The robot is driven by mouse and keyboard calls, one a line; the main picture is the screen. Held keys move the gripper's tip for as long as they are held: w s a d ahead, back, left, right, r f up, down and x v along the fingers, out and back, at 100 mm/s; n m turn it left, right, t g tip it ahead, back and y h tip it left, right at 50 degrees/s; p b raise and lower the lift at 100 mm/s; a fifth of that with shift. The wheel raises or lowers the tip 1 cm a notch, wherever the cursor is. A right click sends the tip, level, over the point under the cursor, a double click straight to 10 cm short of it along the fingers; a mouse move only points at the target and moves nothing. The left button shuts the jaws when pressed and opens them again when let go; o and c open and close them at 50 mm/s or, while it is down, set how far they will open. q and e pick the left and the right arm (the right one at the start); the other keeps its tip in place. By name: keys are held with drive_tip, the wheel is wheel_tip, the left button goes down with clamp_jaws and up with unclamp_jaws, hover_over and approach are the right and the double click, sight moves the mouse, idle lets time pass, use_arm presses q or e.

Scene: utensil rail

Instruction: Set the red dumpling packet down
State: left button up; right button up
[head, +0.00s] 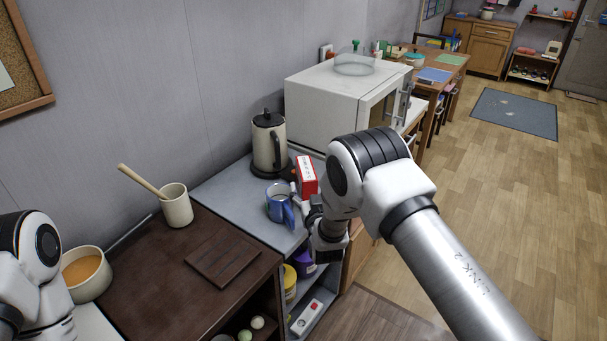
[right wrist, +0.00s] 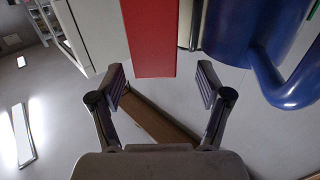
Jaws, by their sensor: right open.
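The red dumpling packet (head: 307,178) stands upright on the grey counter (head: 228,190), with a white label strip on its top. It sits to the right of the blue mug. My right gripper (head: 312,207) is at the counter's front edge, close to the packet and partly hidden by its own arm. In the right wrist view the gripper (right wrist: 162,85) is open. The red packet (right wrist: 149,38) shows ahead of the fingertips, and neither finger visibly clamps it. My left arm shows at the left of the head view, but its gripper is out of sight.
The blue mug (head: 281,204) is close beside the packet; it also shows in the right wrist view (right wrist: 240,32). A kettle (head: 268,143) and a white microwave (head: 335,97) stand behind.

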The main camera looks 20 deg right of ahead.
sight(307, 172)
drive_tip(key=shift+w+f, duration=0.2)
drive_tip(key=shift+w, duration=0.45)
drive_tip(key=shift+w+f, duration=0.2)
drive_tip(key=shift+w, duration=0.4)
drive_tip(key=shift+w+d+r+p, duration=0.1)
drive_tip(key=shift+w+r+p, duration=0.1)
drive_tip(key=shift+p, duration=0.1)
drive_tip(key=shift+w+d+r+p, duration=0.15)
drive_tip(key=shift+d+r+p, duration=0.05)
drive_tip(key=shift+r+p, duration=0.25)
drive_tip(key=shift+w+d+r+p, duration=0.2)
drive_tip(key=shift+r+p, duration=0.15)
drive_tip(key=shift+r, duration=0.15)
drive_tip(key=w, duration=0.1)
drive_tip(key=w+f, duration=0.1)
drive_tip(key=w, duration=0.1)
drive_tip(key=shift+w+d+f, duration=0.1)
drive_tip(key=shift+d+f, duration=0.05)
drive_tip(key=shift+f, duration=0.2)
drive_tip(key=shift+s+r, duration=0.35)
drive_tip(key=shift+s, duration=0.05)
drive_tip(key=c, duration=1.4)
use_arm(q)
drive_tip(key=shift+s+r, duration=0.25)
drive_tip(key=shift+r, duration=1)
use_arm(e)
drive_tip(key=shift+w+f, duration=0.1)
clamp_jaws()
